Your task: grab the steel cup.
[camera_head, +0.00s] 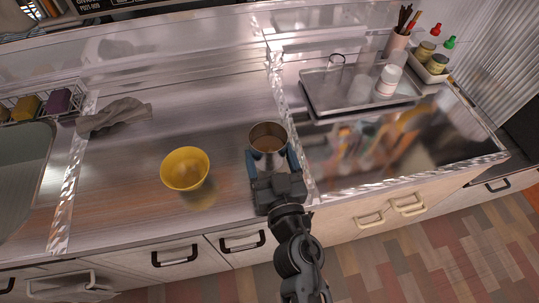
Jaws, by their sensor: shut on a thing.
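The steel cup (268,140) is an open-topped metal cup with a brownish inside, near the middle of the counter. My gripper (270,163) comes from the front edge of the counter, with one blue finger on each side of the cup. It is shut on the cup. The cup looks upright. Its lower part is partly hidden by my gripper, and I cannot tell whether its base touches the counter.
A yellow bowl (185,168) stands on the counter left of the cup. A grey cloth (114,115) lies farther left, near the sink (22,170). A raised metal ridge (278,95) runs just right of the cup. A tray (325,105) with white cups stands at the back right.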

